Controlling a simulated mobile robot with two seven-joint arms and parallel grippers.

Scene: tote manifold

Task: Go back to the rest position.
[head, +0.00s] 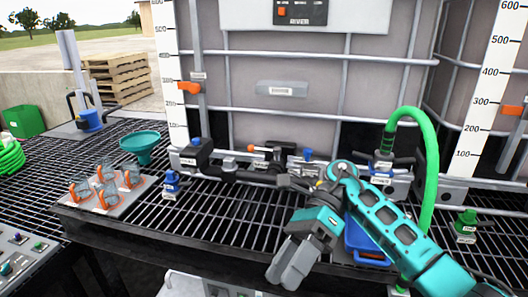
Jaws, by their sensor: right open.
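My right arm comes in from the lower right, and its right gripper (287,270) hangs over the front edge of the black grating. Its two grey fingers point down and toward me, and I see nothing held between them. A blue tote (362,242) is partly hidden behind my right arm. The manifold (285,165) of pipes and valves runs along the foot of the large caged tank (290,90). My left gripper is out of view.
A tray (72,205) with several clear, orange-handled jars stands at left, near a teal funnel (140,143). A green hose (428,150) arches behind my right arm. A control panel (25,255) fills the lower left. The grating (215,215) left of my gripper is mostly clear.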

